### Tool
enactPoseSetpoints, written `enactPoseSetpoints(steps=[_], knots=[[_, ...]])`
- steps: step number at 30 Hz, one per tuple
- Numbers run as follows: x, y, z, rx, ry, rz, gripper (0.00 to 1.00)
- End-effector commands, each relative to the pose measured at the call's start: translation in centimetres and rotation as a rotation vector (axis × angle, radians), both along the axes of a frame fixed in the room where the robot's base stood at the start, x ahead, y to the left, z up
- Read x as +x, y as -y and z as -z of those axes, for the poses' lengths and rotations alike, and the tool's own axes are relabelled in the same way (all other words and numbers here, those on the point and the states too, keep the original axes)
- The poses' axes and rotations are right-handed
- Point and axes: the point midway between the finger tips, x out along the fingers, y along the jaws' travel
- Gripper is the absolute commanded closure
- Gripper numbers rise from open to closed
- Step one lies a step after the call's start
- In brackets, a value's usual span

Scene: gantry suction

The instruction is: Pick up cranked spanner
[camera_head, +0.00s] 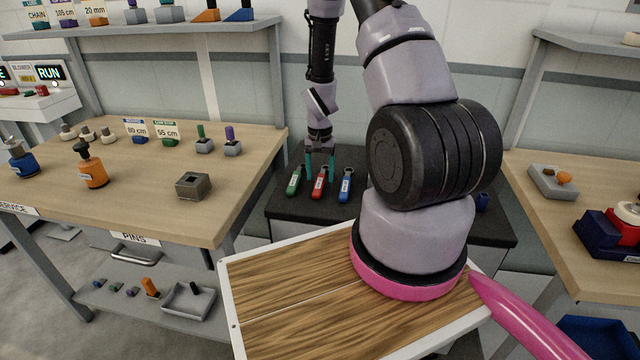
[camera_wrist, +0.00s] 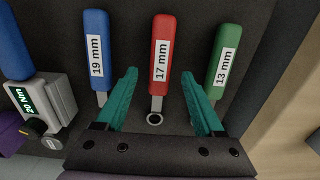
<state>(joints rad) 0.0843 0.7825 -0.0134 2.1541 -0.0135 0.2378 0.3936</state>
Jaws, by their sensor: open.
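Three tools with coloured handles lie side by side on a black bench top: a green one (camera_head: 294,181), a red one (camera_head: 319,187) and a blue one (camera_head: 345,187). In the wrist view the labels read 19 mm on the blue handle (camera_wrist: 97,45), 17 mm on the red handle (camera_wrist: 162,35) and 13 mm on the green handle (camera_wrist: 227,50). The red tool has a ring end; the other ends are hidden by my gripper. I cannot tell which is cranked. My gripper (camera_head: 320,176) is open and empty, its teal fingers on either side of the red tool.
A grey device (camera_wrist: 45,105) reading 20 Nm, with a blue handle, lies left of the tools in the wrist view. The black bench (camera_head: 283,205) stands between a wooden workbench (camera_head: 130,190) on the left and another (camera_head: 540,225) on the right. Shelves are above.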

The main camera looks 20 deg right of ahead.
Motion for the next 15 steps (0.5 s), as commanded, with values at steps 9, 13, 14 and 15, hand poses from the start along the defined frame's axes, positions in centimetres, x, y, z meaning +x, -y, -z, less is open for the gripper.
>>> enactPoseSetpoints(steps=[9,13,14,15], knots=[[0.04,0.01,1.28,0.0,0.001,0.0,0.3],[0.04,0.01,1.27,0.0,0.001,0.0,0.61],[0.04,0.01,1.26,0.0,0.001,0.0,0.72],[0.04,0.01,1.26,0.0,0.001,0.0,0.87]])
